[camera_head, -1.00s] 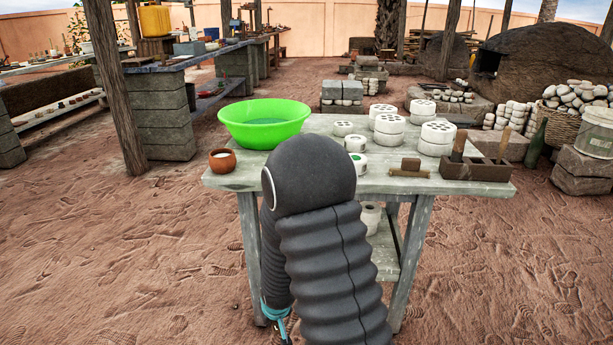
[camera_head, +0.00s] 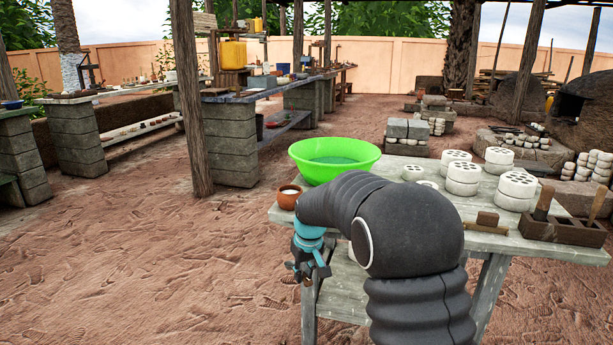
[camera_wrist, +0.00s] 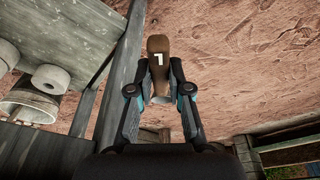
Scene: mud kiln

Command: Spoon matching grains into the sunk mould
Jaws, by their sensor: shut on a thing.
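My gripper (camera_head: 308,268) hangs low at the near left edge of the grey wooden table (camera_head: 345,297). In the wrist view my gripper (camera_wrist: 159,88) is shut on a brown wooden piece (camera_wrist: 158,62), perhaps a tool handle, with a pale mark like a 1 or 7; its far end is not clear. Several white round moulds with holes (camera_head: 463,172) stand on the table, some stacked. I cannot tell which is the sunk one. A small clay bowl (camera_head: 288,199) with white contents stands at the table's left edge. My arm hides part of the tabletop.
A green basin (camera_head: 320,170) stands at the table's back left. A brown tool box (camera_head: 566,231) and a small wooden block (camera_head: 487,222) lie to the right. White round pieces (camera_wrist: 52,76) show at the left in the wrist view. Open sandy ground lies left.

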